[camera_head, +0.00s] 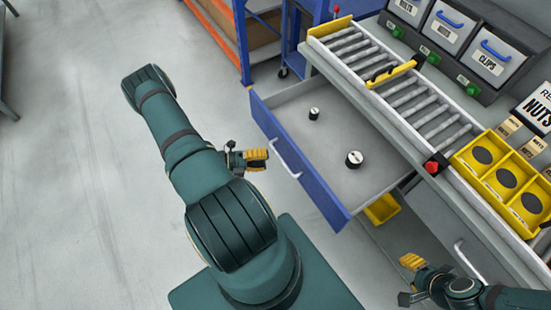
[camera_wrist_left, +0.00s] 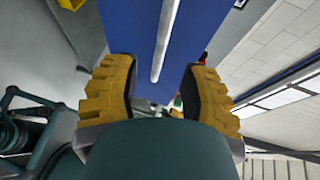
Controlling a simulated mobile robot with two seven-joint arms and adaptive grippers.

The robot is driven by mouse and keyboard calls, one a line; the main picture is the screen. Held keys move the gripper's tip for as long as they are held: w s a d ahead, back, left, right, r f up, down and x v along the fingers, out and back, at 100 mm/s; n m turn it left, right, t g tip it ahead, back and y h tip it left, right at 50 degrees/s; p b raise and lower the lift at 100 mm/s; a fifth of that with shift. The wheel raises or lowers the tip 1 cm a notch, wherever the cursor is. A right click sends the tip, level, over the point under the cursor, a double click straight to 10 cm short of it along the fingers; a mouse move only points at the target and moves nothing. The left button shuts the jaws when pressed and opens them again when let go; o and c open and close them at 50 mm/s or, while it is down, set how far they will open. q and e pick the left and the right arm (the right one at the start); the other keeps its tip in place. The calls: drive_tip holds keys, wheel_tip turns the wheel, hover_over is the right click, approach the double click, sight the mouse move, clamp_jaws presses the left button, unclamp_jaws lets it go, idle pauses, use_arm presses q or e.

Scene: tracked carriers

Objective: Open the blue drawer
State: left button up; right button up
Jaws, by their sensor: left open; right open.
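The blue drawer (camera_head: 305,170) is pulled well out from under the roller conveyor, and its grey inside shows. Two small black-and-white cylinders (camera_head: 354,159) stand in it. Its pale bar handle (camera_head: 284,158) runs along the blue front. My left gripper (camera_head: 262,159) is open just left of the handle, apart from it in the head view. In the left wrist view the handle (camera_wrist_left: 166,40) lies ahead, in line with the gap between the yellow fingers, with the blue front (camera_wrist_left: 135,30) behind it. My right gripper (camera_head: 405,280) is open at the lower right, near another drawer handle (camera_head: 467,258).
The roller conveyor (camera_head: 420,105) has a red button (camera_head: 432,167) on its edge. Yellow bins (camera_head: 500,178) stand at the right. A yellow bin (camera_head: 382,208) sits below the drawer. An orange-and-blue rack (camera_head: 244,45) stands behind.

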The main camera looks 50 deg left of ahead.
use_arm(q)
drive_tip(key=v, duration=0.5)
drive_tip(key=shift+s+a, duration=0.2)
drive_tip(key=shift+s, duration=0.15)
idle(0.3)
